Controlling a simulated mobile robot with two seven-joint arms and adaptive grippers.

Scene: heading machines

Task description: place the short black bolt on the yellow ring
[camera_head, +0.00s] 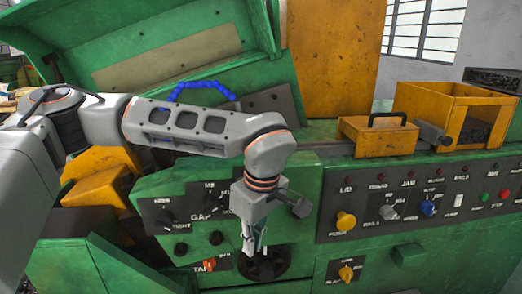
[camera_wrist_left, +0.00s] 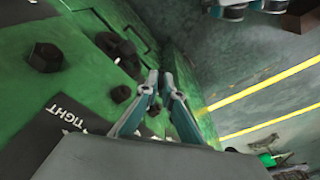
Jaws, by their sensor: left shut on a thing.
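My left gripper (camera_head: 258,250) points down in front of the green machine's lower panel, at a round black fitting (camera_head: 278,264). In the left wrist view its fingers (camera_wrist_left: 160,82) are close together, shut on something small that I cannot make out. Several black bolt-like knobs sit on the green panel there: a large one (camera_wrist_left: 45,57) at the left and a smaller one (camera_wrist_left: 121,93) near the fingers. I cannot tell which, if any, is the short black bolt. I cannot make out a yellow ring. My right gripper is not in view.
The control panel (camera_head: 410,215) has a yellow knob (camera_head: 346,220), a blue knob (camera_head: 427,208) and several buttons. A yellow box with a black handle (camera_head: 378,138) and an open yellow bin (camera_head: 450,100) stand above it. The open green lid (camera_head: 160,50) is behind my arm.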

